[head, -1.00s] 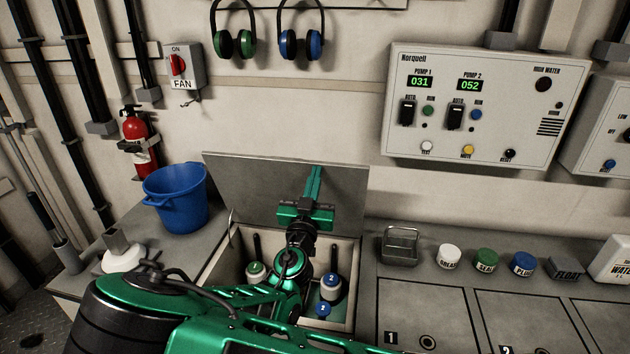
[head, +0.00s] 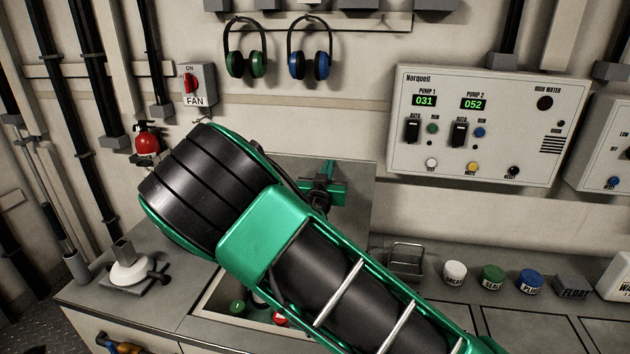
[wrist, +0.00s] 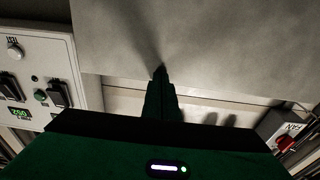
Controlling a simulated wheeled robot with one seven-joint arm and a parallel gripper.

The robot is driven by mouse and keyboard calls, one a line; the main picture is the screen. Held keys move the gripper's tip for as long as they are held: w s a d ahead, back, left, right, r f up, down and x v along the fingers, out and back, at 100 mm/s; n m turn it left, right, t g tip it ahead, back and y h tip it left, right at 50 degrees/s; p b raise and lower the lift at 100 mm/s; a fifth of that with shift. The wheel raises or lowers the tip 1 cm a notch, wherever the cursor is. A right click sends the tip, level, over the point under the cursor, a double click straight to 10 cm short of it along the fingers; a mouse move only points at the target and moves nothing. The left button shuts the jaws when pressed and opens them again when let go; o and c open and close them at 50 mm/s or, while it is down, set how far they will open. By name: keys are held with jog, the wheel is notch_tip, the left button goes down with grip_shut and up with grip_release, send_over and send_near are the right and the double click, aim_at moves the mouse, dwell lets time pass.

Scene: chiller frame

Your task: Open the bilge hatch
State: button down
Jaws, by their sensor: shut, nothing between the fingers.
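The bilge hatch's grey lid (head: 357,222) stands raised at the back of its opening, near the wall. Its left part is hidden behind my arm. The hatch opening (head: 207,297) is uncovered below it, mostly blocked from view by my arm. My gripper (head: 329,168) is shut and empty in front of the lid. In the wrist view, my gripper's fingers (wrist: 160,74) point at the lid's broad grey face (wrist: 225,40), with a shadow beside the tips. I cannot tell whether they touch it.
Inside the opening are a green-topped item (head: 237,305) and a red one (head: 280,318). A wire basket (head: 406,260) and several coloured caps stand to the right. The control panel (head: 485,125) is on the wall above. A white-based fitting (head: 130,268) stands at left.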

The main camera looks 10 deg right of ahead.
jog(key=shift+x, duration=1)
jog(key=shift+s, duration=0.15)
jog(key=r+v, duration=0.1)
jog(key=v, duration=1.2)
jog(key=s+d+f+m+g+h, duration=0.1)
jog(key=s+d+f+m+g, duration=0.25)
jog(key=d, duration=0.55)
jog(key=s+d+f+g, duration=0.2)
jog(key=s+d+g, duration=0.35)
jog(key=d, duration=0.35)
jog(key=s+d+f+m+g+h, duration=0.15)
jog(key=s+d+g, duration=0.3)
jog(key=d, duration=0.45)
jog(key=s+d+f+g+y, duration=0.1)
jog(key=s+g+y, duration=0.15)
jog(key=s, duration=0.45)
jog(key=s+d+f+g+y, duration=0.1)
jog(key=s+y, duration=0.2)
jog(key=s, duration=0.4)
jog(key=s+a+r+n+y, duration=0.2)
jog(key=s+a, duration=0.1)
jog(key=s, duration=0.3)
jog(key=s+a+r+n+y, duration=0.1)
jog(key=s+a+r+y, duration=0.2)
jog(key=s, duration=0.4)
jog(key=shift+s+n, duration=0.25)
jog(key=shift+n, duration=0.15)
